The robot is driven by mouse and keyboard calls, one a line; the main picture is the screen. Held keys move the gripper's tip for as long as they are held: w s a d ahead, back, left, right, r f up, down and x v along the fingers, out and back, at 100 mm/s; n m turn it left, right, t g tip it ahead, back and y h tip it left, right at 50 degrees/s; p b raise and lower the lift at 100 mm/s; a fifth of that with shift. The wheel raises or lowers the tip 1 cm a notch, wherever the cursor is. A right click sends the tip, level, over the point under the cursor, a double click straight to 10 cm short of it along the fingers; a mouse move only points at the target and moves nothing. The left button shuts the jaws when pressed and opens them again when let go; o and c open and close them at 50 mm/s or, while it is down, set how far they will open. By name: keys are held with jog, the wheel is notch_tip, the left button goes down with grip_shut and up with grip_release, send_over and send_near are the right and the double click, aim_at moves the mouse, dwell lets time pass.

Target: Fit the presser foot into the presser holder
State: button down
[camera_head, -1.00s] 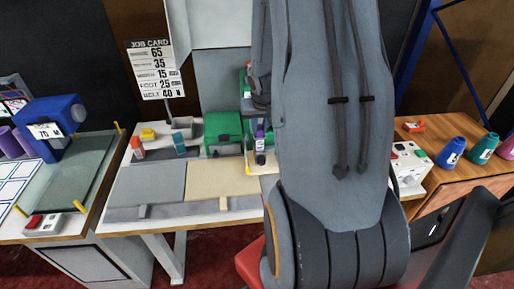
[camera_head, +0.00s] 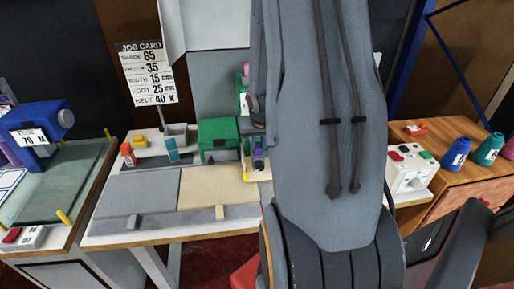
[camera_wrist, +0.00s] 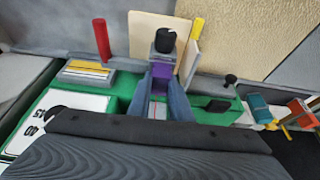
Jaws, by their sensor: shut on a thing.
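My gripper (camera_wrist: 162,82) is in the wrist view, its two blue-grey fingers closed on a small purple piece, which I take to be the presser foot (camera_wrist: 160,72). Just beyond the fingertips is a grey block with a black knob, which looks like the presser holder (camera_wrist: 165,43). The purple piece appears right against this block; I cannot tell whether it is seated in it. In the head view my arm hides the gripper, and a small purple part (camera_head: 258,152) shows beside the arm at the cream plate.
Close around are a red post (camera_wrist: 102,38), a yellow post (camera_wrist: 196,30) and an upright cream plate (camera_wrist: 150,32). The green machine bed (camera_wrist: 122,84) lies below. The job card (camera_head: 147,75) stands behind the bench. The grey panel (camera_head: 135,202) and beige panel (camera_head: 215,187) are largely clear.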

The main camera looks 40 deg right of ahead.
jog(key=shift+f, duration=0.15)
jog(key=c, duration=1.6)
grip_release()
